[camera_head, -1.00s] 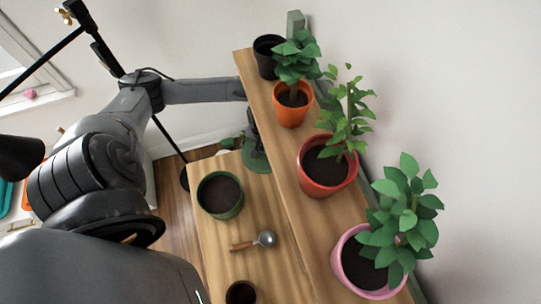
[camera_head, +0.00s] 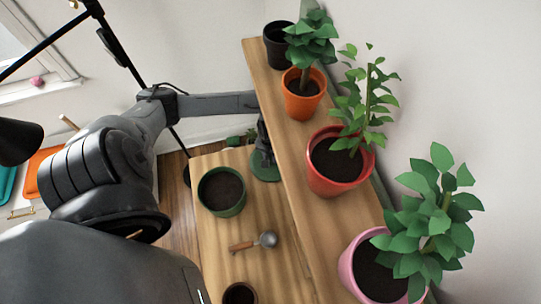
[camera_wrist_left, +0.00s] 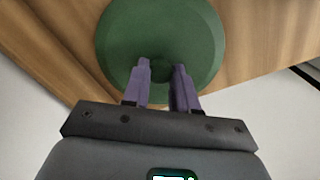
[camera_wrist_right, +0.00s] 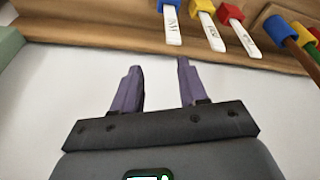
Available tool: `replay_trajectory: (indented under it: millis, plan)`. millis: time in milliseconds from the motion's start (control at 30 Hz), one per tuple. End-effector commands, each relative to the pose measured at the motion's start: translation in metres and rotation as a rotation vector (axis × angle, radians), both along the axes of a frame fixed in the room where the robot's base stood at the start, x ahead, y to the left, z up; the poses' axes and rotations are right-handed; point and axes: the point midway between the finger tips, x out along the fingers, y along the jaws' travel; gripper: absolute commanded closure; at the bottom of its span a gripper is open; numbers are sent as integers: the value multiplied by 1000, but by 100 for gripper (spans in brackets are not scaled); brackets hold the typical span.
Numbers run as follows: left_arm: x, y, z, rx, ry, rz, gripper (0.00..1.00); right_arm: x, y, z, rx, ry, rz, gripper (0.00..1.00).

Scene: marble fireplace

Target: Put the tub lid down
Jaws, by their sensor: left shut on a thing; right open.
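The tub lid (camera_head: 265,168) is a round green disc near the far end of the lower table, close to the shelf's edge. It also fills the top middle of the left wrist view (camera_wrist_left: 120,35). My left gripper (camera_head: 264,157) is shut on the lid's small knob, with the fingers over its centre. I cannot tell whether the lid touches the table. A green tub (camera_head: 222,190) of dark soil stands on the table in front of it. My right gripper (camera_wrist_right: 157,70) is open and empty in the right wrist view; it is out of the head view.
The raised wooden shelf (camera_head: 322,221) carries several potted plants, including an orange pot (camera_head: 303,100) and a red pot (camera_head: 340,175). A scoop (camera_head: 266,239) and a small dark pot (camera_head: 239,294) are on the table (camera_head: 217,258). Labelled tags (camera_wrist_right: 211,32) appear in the right wrist view.

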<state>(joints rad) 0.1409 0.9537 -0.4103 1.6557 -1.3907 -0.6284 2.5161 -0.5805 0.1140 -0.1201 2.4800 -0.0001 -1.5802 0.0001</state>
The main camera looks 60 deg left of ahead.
Motion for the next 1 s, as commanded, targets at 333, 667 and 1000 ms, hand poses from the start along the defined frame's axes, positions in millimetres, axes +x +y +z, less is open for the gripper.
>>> replay_trajectory:
  millis: [333, 667, 1000]
  plan:
    - [0, 0, -2, 0, 1, -1, 63, 0, -1, 1, -6, 0, 4, 57]
    - [0, 0, -2, 0, 0, -1, 47, 0, -3, 1, -11, 0, 7, 57]
    - [1, 0, 28, 0, -1, -1, 47, 0, -1, 12, -7, 1, 4, 57]
